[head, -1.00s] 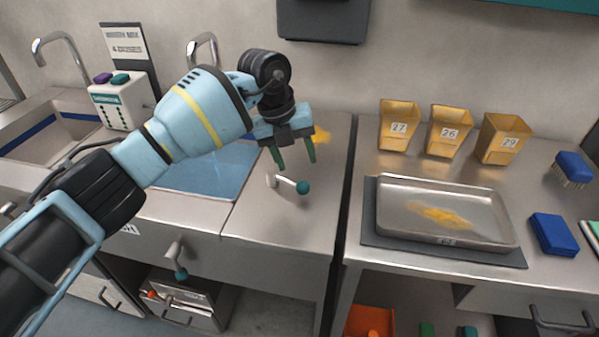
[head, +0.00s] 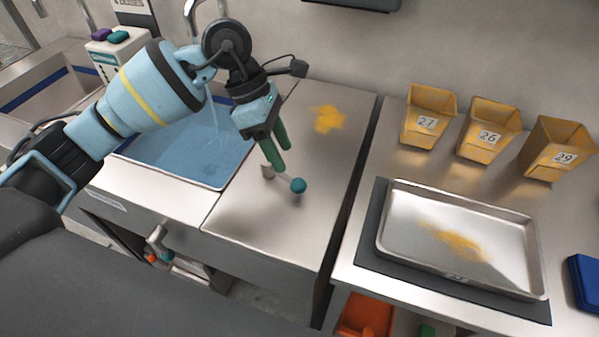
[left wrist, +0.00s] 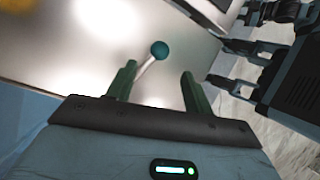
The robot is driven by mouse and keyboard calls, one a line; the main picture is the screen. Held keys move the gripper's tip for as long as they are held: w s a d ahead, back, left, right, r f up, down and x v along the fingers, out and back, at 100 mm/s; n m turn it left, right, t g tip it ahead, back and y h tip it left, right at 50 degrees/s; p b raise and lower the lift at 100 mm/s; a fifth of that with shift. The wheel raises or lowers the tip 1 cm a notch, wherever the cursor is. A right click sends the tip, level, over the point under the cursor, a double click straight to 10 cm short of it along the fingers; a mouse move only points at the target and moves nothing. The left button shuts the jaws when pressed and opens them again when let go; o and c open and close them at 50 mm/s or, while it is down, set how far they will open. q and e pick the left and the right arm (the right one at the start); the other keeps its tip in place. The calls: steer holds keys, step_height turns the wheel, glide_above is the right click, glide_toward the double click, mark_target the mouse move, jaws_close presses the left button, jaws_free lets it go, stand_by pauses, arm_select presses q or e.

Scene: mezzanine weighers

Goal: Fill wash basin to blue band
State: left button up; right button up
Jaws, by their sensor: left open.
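The wash basin (head: 185,150) holds blue water, with a thin stream (head: 214,118) falling into it from the tap (head: 190,12), which my arm partly hides. I cannot make out a blue band on its walls. A lever with a teal knob (head: 298,185) stands on the steel counter right of the basin. My left gripper (head: 280,168) is open, its green fingers just above and behind the lever. In the left wrist view, the knob (left wrist: 159,50) appears between the open fingers (left wrist: 157,78), beyond their tips; nothing is gripped.
Another basin (head: 45,95) with a blue band is at far left. Yellow powder (head: 328,118) lies on the counter. A steel tray (head: 400,235) and yellow numbered bins (head: 428,118) stand on the right bench.

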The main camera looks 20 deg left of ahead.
mark_target(295, 179)
arm_select(q)
steer(key=shift+x, duration=3.85)
steer(key=shift+c, duration=0.4)
jaws_close()
